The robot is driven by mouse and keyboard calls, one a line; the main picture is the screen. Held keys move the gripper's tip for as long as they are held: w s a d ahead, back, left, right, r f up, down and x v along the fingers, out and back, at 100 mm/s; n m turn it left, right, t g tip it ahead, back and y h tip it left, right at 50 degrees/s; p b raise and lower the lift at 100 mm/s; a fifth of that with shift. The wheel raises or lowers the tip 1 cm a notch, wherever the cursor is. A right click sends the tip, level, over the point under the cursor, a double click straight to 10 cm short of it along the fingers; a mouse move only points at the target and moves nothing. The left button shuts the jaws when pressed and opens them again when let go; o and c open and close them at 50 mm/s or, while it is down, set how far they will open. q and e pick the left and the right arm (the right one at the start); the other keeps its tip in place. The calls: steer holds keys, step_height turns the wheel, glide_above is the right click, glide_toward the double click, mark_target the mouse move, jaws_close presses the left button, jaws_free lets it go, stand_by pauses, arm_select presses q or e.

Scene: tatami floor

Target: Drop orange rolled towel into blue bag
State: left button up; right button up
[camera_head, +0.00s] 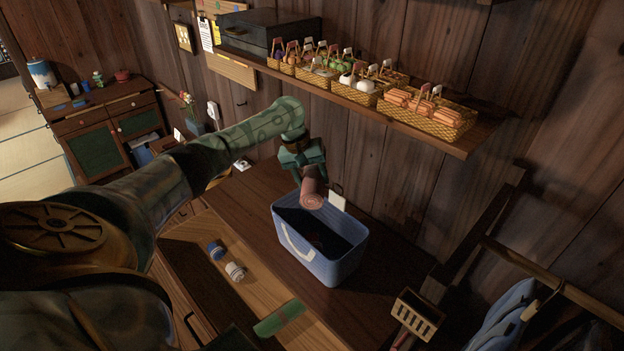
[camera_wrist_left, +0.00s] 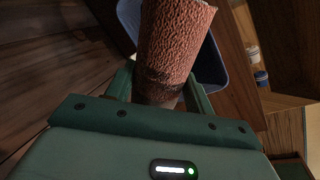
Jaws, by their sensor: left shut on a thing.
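The orange rolled towel (camera_head: 312,188) is a brownish-orange roll with a spiral end, and it also fills the top middle of the left wrist view (camera_wrist_left: 174,45). My left gripper (camera_head: 307,166) is shut on it and holds it above the back edge of the blue bag (camera_head: 343,270). The bag stands open and upright on the dark wooden counter, with a white handle on its front side. Its inside is dark. Part of the bag shows behind the towel in the left wrist view (camera_wrist_left: 211,70). My right gripper is not in view.
A shelf (camera_head: 440,140) above the counter holds several baskets, one with orange rolls (camera_head: 425,110). A white card (camera_head: 337,199) stands behind the bag. Two small jars (camera_head: 235,270) and a green item (camera_head: 279,319) lie in front. Counter (camera_head: 240,205) left of the bag is mostly clear.

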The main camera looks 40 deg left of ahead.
arm_select(q)
steer(key=shift+f, duration=0.25)
steer(key=shift+r, duration=0.1)
steer(key=o, duration=1.1)
steer(key=p+v, duration=0.1)
steer(key=v, duration=1.5)
steer(key=shift+r+p, duration=0.15)
steer(key=shift+p, duration=0.15)
steer(key=shift+s, duration=0.1)
